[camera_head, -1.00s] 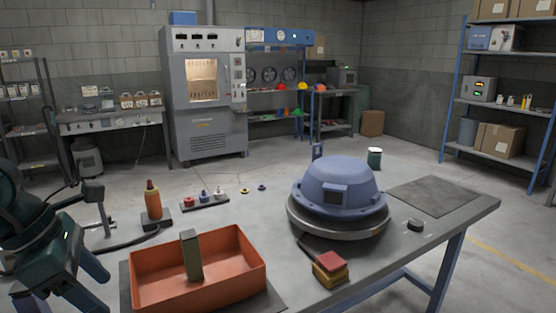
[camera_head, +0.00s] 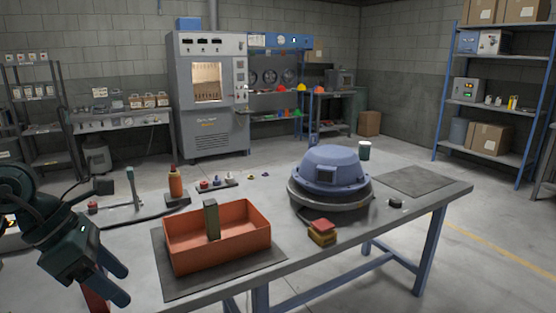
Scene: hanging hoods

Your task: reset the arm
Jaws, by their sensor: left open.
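My left gripper (camera_head: 122,277) shows at the lower left, with its dark arm coming in from the left edge. Its two blue-grey fingers are apart, with nothing between them. It is at the left end of the grey table (camera_head: 340,254), to the left of the orange tray (camera_head: 243,247). My right gripper is not in view. A blue dome-shaped hood (camera_head: 333,168) sits on a round grey base on the table. A green-grey block (camera_head: 211,220) stands upright in the orange tray.
A red and yellow block (camera_head: 322,231) lies in front of the hood. An orange bottle (camera_head: 175,182), a small stand (camera_head: 132,190) and small coloured pieces (camera_head: 217,182) are along the back edge. A dark mat (camera_head: 413,180) covers the right end. A grey cabinet (camera_head: 211,136) and shelves stand behind.

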